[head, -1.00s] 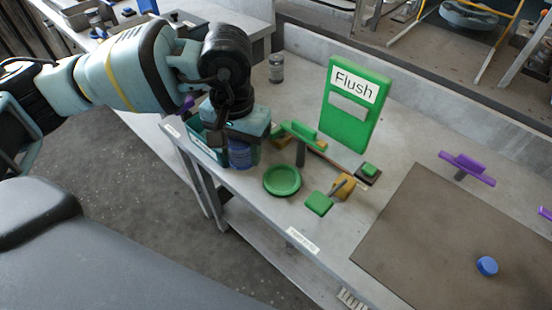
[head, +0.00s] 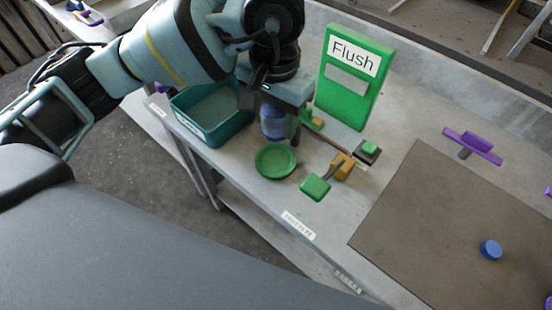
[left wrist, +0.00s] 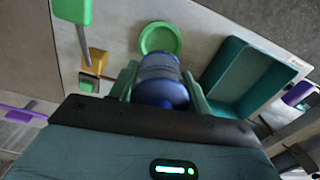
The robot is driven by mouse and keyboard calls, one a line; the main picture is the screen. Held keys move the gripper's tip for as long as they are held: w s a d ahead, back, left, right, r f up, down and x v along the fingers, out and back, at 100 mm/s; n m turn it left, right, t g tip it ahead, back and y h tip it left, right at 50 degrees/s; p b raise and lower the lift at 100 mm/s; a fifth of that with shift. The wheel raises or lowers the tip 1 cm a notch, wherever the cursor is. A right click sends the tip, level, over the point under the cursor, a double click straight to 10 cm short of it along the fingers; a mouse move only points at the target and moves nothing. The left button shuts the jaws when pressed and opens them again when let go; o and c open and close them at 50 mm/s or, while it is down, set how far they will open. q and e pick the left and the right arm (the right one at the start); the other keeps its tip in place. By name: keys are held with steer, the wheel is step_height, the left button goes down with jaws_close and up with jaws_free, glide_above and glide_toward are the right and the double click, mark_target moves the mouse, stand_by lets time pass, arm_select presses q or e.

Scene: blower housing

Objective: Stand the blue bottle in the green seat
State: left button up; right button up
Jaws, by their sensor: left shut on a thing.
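The blue bottle (head: 273,124) is a translucent blue cylinder held in my left gripper (head: 275,108). In the left wrist view the bottle (left wrist: 160,80) sits between both fingers, which are shut on it. The green seat (head: 276,162) is a round, shallow green dish with a raised rim on the table, empty. It lies just in front of the bottle in the head view and also shows beyond the bottle in the left wrist view (left wrist: 161,37). Whether the bottle's base touches the table is hard to tell. My right gripper is out of view.
A teal bin (head: 213,136) stands left of the bottle. A green "Flush" board (head: 348,97) stands behind. A green-ended lever (head: 315,187) with a yellow block (head: 343,168) lies right of the seat. A brown mat (head: 440,225) holds a blue cap (head: 490,250).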

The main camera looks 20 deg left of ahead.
mark_target(275, 162)
arm_select(q)
steer(key=shift+f, duration=5)
steer(key=shift+f, duration=0.2)
steer(key=o, duration=1.1)
steer(key=shift+o, duration=0.2)
steer(key=shift+r, duration=0.1)
step_height(275, 162, up, 12)
steer(key=shift+r, duration=0.15)
